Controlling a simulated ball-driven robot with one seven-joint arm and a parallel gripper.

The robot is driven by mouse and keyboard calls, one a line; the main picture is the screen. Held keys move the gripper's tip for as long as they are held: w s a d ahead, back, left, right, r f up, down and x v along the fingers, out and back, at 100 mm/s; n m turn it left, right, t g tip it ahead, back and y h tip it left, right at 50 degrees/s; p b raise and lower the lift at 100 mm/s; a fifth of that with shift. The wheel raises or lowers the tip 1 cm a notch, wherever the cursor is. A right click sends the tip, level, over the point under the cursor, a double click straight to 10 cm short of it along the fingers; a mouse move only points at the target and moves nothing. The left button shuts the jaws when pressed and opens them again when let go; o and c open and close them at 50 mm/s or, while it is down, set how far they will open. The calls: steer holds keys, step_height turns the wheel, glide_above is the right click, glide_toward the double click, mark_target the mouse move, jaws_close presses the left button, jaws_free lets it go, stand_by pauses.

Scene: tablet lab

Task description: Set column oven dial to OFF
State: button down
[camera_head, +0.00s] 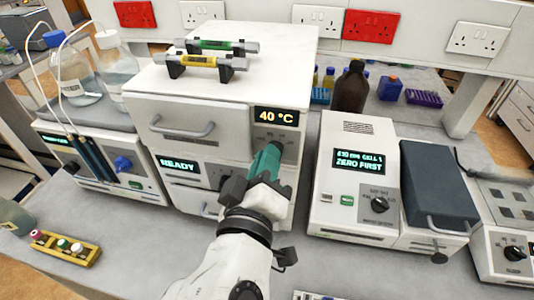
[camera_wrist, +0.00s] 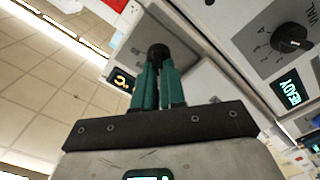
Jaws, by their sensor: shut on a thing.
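The column oven (camera_head: 190,103) is the upper white unit of the stack, with a handle on its door and a display (camera_head: 277,117) reading 40 °C. My gripper (camera_head: 274,148) reaches up to the right side of its front, below that display. In the wrist view my teal fingers (camera_wrist: 157,66) are closed around a black round dial (camera_wrist: 157,51) on the oven panel. The display also shows there (camera_wrist: 122,78). In the head view the dial is hidden behind the fingers. Its pointer and the markings around it cannot be read.
Below the oven is a unit with a READY display (camera_head: 179,165); its black dial shows in the wrist view (camera_wrist: 290,38). A ZERO FIRST instrument (camera_head: 350,175) stands right, a pump unit (camera_head: 105,160) left. Two columns (camera_head: 200,61) lie in holders on top.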

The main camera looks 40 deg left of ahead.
steer(key=shift+f+n+p, duration=0.1)
steer(key=shift+n+p, duration=0.3)
steer(key=shift+n, duration=0.6)
steer(key=c, duration=1.2)
jaws_free()
steer(key=b+v, duration=0.2)
steer(key=v, duration=0.9)
steer(key=shift+f, duration=0.1)
